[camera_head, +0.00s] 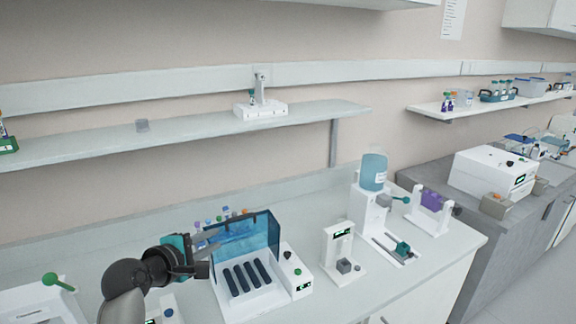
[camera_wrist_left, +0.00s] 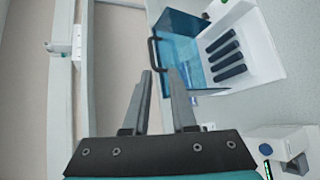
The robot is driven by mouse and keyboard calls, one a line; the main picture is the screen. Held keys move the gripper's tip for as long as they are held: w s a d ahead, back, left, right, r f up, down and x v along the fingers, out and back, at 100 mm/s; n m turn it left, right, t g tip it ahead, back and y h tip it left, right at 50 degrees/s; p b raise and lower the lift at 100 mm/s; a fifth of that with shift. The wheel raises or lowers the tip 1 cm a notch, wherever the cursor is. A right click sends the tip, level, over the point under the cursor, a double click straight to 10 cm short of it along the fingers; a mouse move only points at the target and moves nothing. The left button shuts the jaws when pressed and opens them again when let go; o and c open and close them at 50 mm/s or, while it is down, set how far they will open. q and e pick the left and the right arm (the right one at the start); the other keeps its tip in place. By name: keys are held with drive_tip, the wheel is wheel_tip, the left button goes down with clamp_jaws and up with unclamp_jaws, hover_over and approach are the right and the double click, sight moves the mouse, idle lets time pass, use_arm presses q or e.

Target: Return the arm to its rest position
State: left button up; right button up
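I cannot tell whether the fingertips touch the handle. The white device (camera_head: 289,290) has several dark slots (camera_wrist_left: 226,58). My right gripper is not in view.
Several coloured-cap tubes (camera_head: 226,212) stand behind the lid. A small white device (camera_head: 339,250), a blue-bottle dispenser (camera_head: 373,172) and a purple rack (camera_head: 432,200) stand to the right. A wall shelf (camera_head: 185,132) runs above. Some bare counter lies between the devices.

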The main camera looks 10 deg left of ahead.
use_arm(q)
drive_tip(key=s+d+f+m+g+y, duration=0.1)
drive_tip(key=s+d+f+m+g, duration=0.15)
drive_tip(key=s+f+m, duration=0.45)
drive_tip(key=s+d+f+m+g, duration=0.25)
drive_tip(key=s+f, duration=0.25)
drive_tip(key=s, duration=0.3)
drive_tip(key=s+d+f+m+g+y, duration=0.1)
drive_tip(key=s+f+m+g, duration=0.15)
drive_tip(key=s+m, duration=0.45)
drive_tip(key=s+d+f+m+g+y, duration=0.1)
drive_tip(key=s+m+g, duration=0.25)
drive_tip(key=s, duration=0.85)
wheel_tip(320, 180, down, 33)
drive_tip(key=s+b, duration=0.1)
drive_tip(key=b, duration=1)
drive_tip(key=s+a+f+b, duration=0.1)
drive_tip(key=s+f+b, duration=0.3)
drive_tip(key=s+f, duration=0.3)
drive_tip(key=s+a+f+g+b, duration=0.1)
drive_tip(key=s+f+b, duration=0.3)
drive_tip(key=s+f, duration=0.4)
wheel_tip(320, 180, down, 7)
drive_tip(key=shift+s+a+r+m+y, duration=0.15)
drive_tip(key=shift+a+m+y, duration=0.15)
drive_tip(key=shift+a, duration=0.15)
